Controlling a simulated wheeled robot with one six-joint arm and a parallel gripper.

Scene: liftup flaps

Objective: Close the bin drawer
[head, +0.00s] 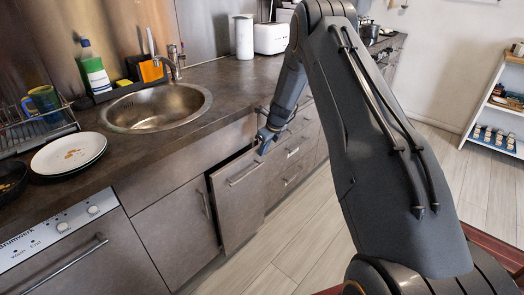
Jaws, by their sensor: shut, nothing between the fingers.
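The bin drawer (236,207) is the tall grey-brown front with a bar handle (244,175), under the counter to the right of the sink. Its front stands out from the neighbouring cabinet faces, with a dark gap along its left side and top, so it is partly open. Its inside is hidden. My gripper (263,147) is at the top right corner of this front, below the counter edge. It is shut and holds nothing. I cannot tell whether it touches the front.
A dark counter (225,85) with a round sink (157,107) runs above. A cabinet door (172,232) and a dishwasher (88,262) are to the left, and closed drawers (291,160) to the right. The wooden floor (306,233) in front is clear. A white shelf (490,112) stands far right.

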